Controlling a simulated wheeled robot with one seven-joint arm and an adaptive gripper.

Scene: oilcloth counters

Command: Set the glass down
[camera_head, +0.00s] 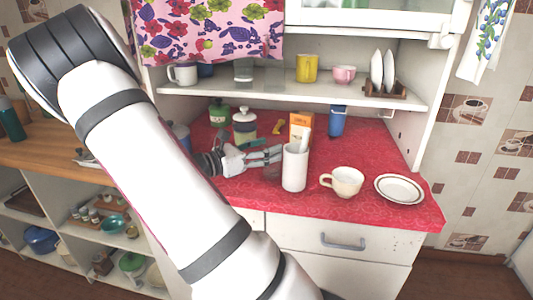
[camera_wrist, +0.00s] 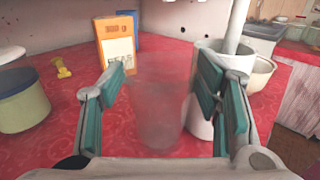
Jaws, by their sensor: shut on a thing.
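The glass (camera_wrist: 158,105) is clear and faintly tinted, and it stands between the teal pads of my gripper (camera_wrist: 163,88) in the wrist view. My gripper is shut on it. The glass looks upright over the red counter (camera_wrist: 60,150). I cannot tell whether its base touches the cloth. In the head view my gripper (camera_head: 272,158) is low over the counter, left of a white cylindrical holder (camera_head: 294,170).
A cream cup (camera_head: 343,181) and a plate (camera_head: 399,188) are to the right. A shelf (camera_head: 290,93) hangs above.

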